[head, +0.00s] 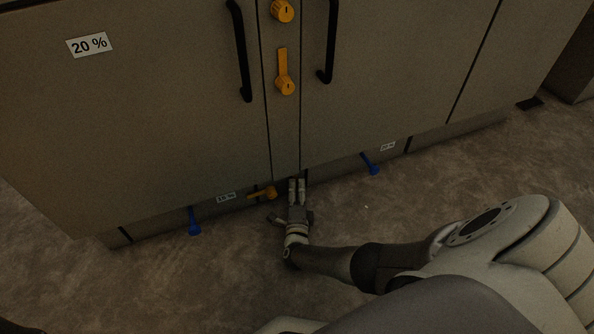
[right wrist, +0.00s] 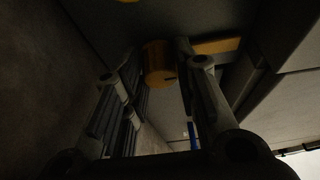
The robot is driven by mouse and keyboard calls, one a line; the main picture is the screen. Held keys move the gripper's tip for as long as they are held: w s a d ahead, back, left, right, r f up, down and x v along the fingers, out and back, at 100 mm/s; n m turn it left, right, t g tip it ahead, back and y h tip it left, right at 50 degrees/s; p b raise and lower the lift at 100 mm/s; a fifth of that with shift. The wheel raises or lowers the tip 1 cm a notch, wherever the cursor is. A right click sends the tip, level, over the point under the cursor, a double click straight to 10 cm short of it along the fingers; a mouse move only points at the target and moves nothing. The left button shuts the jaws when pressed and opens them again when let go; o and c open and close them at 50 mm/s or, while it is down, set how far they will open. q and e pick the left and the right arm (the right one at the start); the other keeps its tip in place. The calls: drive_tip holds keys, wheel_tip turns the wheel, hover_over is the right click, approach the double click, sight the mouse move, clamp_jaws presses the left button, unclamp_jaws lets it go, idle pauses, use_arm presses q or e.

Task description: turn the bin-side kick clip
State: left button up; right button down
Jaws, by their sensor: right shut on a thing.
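My right gripper (head: 297,184) is low at the cabinet's kick strip, below the middle post between the doors. In the right wrist view its fingers (right wrist: 165,75) are on either side of a round orange-yellow clip head (right wrist: 158,62) and shut on it. The clip's flat yellow lever (right wrist: 215,46) reaches to the right past one finger. In the head view this clip is hidden by the gripper and the cabinet's lower edge. Another yellow clip (head: 262,193) is on the kick strip just left of the gripper, its lever roughly sideways. My left gripper is not in view.
Blue clips are on the kick strip at left (head: 194,222) and right (head: 370,164), near small labels. The carpet (head: 180,290) in front is clear.

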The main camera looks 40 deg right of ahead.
idle(0.3)
drive_tip(key=c, duration=1.1)
unclamp_jaws()
drive_tip(key=shift+c, duration=0.2)
drive_tip(key=shift+v, duration=3.75)
drive_tip(key=shift+f, duration=0.1)
